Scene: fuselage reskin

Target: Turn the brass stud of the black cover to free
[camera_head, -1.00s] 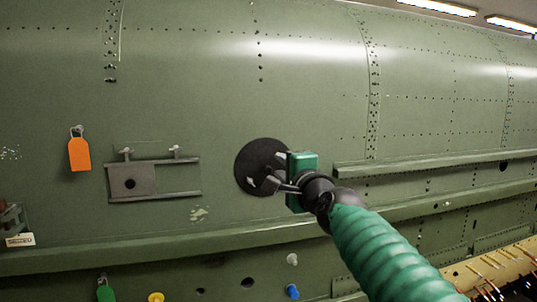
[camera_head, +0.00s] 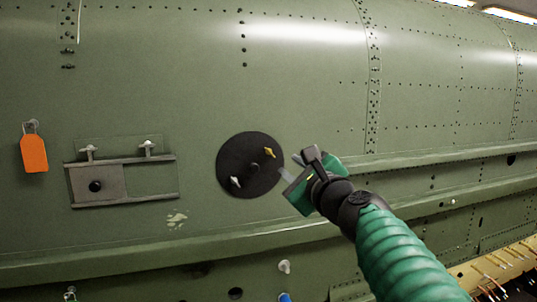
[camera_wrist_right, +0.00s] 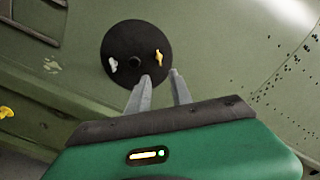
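The round black cover (camera_head: 250,172) sits on the green fuselage skin, left of my right gripper in the head view. The brass stud (camera_head: 269,153) is at its upper right and a silver stud (camera_head: 236,182) at its lower left. In the right wrist view the brass stud (camera_wrist_right: 159,58) is right of the cover's centre, and the silver stud (camera_wrist_right: 113,65) is left. My right gripper (camera_head: 288,172) is just right of the cover, apart from the brass stud. In the wrist view its two fingers (camera_wrist_right: 160,84) are parted with nothing between them. My left gripper is not in view.
A sliding grey plate in rails (camera_head: 97,184) is left of the cover, with an orange tag (camera_head: 34,153) farther left. A long green ledge (camera_head: 260,237) runs below the cover. Bare skin surrounds the cover.

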